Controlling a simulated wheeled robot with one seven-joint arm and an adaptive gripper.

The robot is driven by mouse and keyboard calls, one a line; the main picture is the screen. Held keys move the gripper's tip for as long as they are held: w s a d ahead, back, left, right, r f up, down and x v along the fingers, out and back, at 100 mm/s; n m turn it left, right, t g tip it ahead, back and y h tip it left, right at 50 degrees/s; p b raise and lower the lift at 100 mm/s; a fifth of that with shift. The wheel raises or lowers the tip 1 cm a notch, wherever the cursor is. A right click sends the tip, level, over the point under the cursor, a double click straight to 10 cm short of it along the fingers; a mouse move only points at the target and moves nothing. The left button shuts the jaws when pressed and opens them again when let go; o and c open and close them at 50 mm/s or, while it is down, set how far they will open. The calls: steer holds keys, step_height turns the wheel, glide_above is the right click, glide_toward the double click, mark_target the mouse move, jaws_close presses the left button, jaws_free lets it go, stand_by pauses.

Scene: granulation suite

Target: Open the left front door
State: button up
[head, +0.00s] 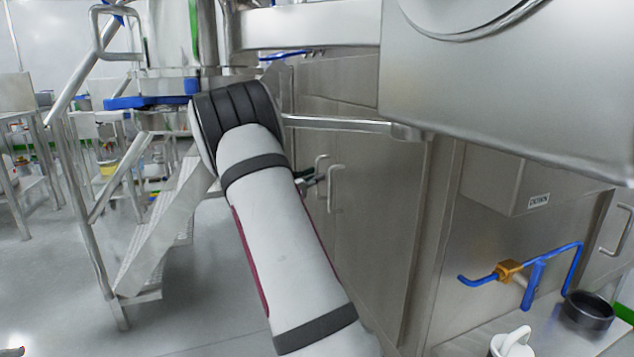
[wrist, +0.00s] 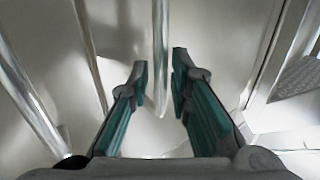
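The steel cabinet front in the head view has two bar handles side by side. The left front door (head: 315,125) is the farther panel, partly hidden by my arm, and looks shut. Its handle (head: 320,164) is upright and close to my gripper (head: 307,181), which is mostly hidden behind my arm. In the wrist view, my gripper (wrist: 160,62) is open, with its two teal-lined fingers apart. A vertical metal bar (wrist: 161,50) stands in the gap between them, with no clear contact on either side. Which handle this bar is, I cannot tell for sure.
The other door (head: 372,210) and its handle (head: 334,186) are just right of my gripper. Metal stairs with a railing (head: 80,215) stand at left. A large steel housing (head: 510,90) overhangs at upper right. A blue pipe (head: 540,270) and a dark bowl (head: 588,312) are at lower right.

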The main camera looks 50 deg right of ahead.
steer(key=shift+d, duration=0.9)
jaws_close()
steer(key=shift+w, duration=0.1)
